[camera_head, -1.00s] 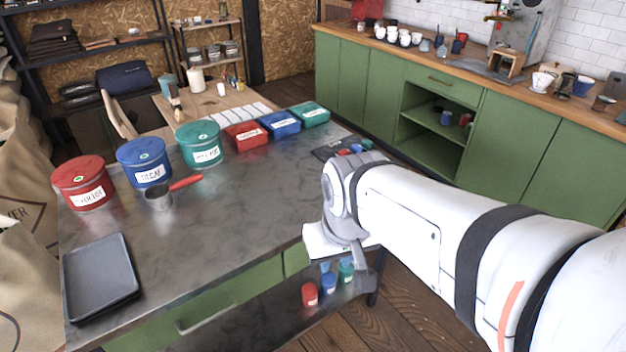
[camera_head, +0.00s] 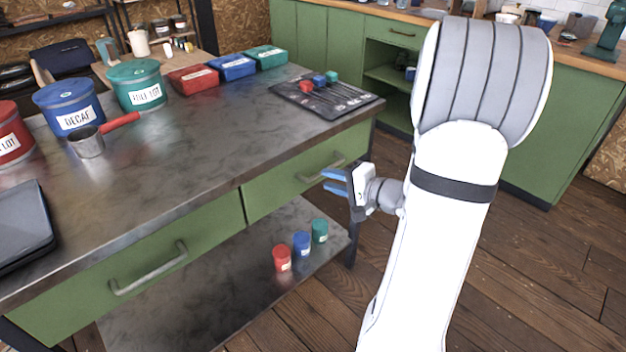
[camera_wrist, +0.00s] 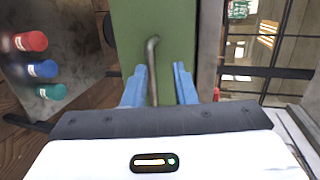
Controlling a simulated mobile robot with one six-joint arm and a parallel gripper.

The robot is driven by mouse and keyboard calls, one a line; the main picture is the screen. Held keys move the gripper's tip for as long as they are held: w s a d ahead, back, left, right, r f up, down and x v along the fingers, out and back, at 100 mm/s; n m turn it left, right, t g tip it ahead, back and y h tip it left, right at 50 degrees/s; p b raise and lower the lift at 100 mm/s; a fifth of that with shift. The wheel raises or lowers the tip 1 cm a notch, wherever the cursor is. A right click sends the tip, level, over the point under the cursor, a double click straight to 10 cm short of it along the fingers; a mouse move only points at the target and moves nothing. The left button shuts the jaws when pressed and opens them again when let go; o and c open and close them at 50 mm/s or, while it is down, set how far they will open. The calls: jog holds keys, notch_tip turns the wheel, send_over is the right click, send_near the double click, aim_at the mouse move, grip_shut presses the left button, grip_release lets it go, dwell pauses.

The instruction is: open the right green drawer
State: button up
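The right green drawer (camera_head: 290,180) is in the front of the metal-topped workbench and looks shut, flush with the front. Its grey bar handle (camera_head: 322,167) is on the drawer's right part. My gripper (camera_head: 326,180) is just in front of the handle, with its blue fingers open and pointing at the drawer. In the wrist view, the handle (camera_wrist: 153,70) shows upright between the open fingers (camera_wrist: 161,68), nearer the left one. I cannot tell whether the fingertips reach past the bar. Nothing is held.
The left green drawer (camera_head: 145,245) with its handle is shut. Red, blue and green small jars (camera_head: 301,243) stand on the lower shelf. A dark mat (camera_head: 350,98) with tools lies above the drawer on the bench top. Open wooden floor (camera_head: 520,260) lies right of the bench.

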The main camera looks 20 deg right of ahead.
jog(key=shift+m+t+h, duration=0.5)
jog(key=shift+m+h, duration=0.1)
jog(key=shift+h, duration=0.2)
jog(key=shift+w+d+f+b, duration=0.15)
jog(key=shift+w+f, duration=0.4)
jog(key=shift+w, duration=0.7)
jog(key=shift+w+d+f+b, duration=0.15)
jog(key=shift+w+f, duration=0.4)
jog(key=shift+w, duration=0.75)
jog(key=shift+w+d+f+b, duration=0.15)
jog(key=shift+w+f, duration=0.4)
jog(key=shift+w, duration=0.7)
jog(key=shift+c, duration=0.4)
grip_shut()
jog(key=shift+a, duration=0.15)
jog(key=shift+s+f, duration=0.1)
